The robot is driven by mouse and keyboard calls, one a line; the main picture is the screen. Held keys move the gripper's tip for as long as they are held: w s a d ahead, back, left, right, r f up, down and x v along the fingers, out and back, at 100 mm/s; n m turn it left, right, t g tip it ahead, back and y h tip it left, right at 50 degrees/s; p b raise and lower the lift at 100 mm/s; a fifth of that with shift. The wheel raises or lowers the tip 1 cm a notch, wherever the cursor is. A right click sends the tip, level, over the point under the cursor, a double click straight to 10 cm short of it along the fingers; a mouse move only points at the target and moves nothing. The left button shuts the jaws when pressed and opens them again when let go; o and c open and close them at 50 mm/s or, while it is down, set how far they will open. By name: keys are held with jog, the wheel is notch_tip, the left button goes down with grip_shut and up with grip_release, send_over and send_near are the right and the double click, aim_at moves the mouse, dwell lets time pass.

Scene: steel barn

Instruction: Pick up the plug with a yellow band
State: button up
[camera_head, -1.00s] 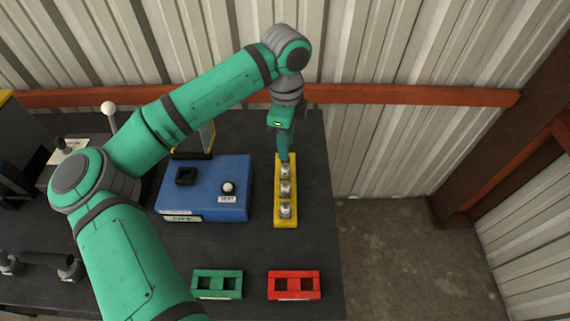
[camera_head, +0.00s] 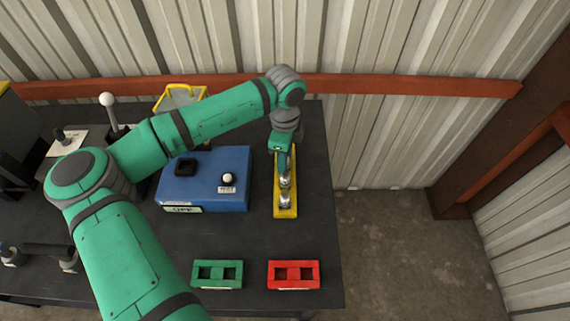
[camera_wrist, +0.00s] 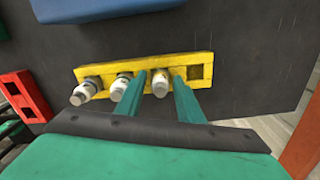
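A yellow rack (camera_head: 285,213) stands at the right of the dark table. In the wrist view the rack (camera_wrist: 225,58) holds a row of three plugs, and the slot at its right end is empty. The left plug (camera_wrist: 85,92) and the middle plug (camera_wrist: 122,87) are white and grey. The right plug (camera_wrist: 160,83) seems to carry a yellowish band, hard to make out. My gripper (camera_head: 285,172) is low over the rack. In the wrist view my gripper (camera_wrist: 161,80) is open, one finger on each side of the right plug. I cannot tell whether they touch it.
A blue box (camera_head: 205,185) with a white knob stands left of the rack. A green holder (camera_head: 217,273) and a red holder (camera_head: 293,275) lie near the front edge. A yellow-framed item (camera_head: 180,98) is behind the box. The table between rack and holders is clear.

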jog(key=c, duration=0.8)
jog(key=shift+r, duration=0.8)
jog(key=shift+s+a+r, duration=0.5)
jog(key=shift+s+r, duration=1.8)
jog(key=shift+s+a+r, duration=0.45)
jog(key=shift+s+r, duration=1.8)
jog(key=shift+r, duration=0.1)
jog(key=shift+s+a+r, duration=0.5)
jog(key=shift+s+r, duration=1.8)
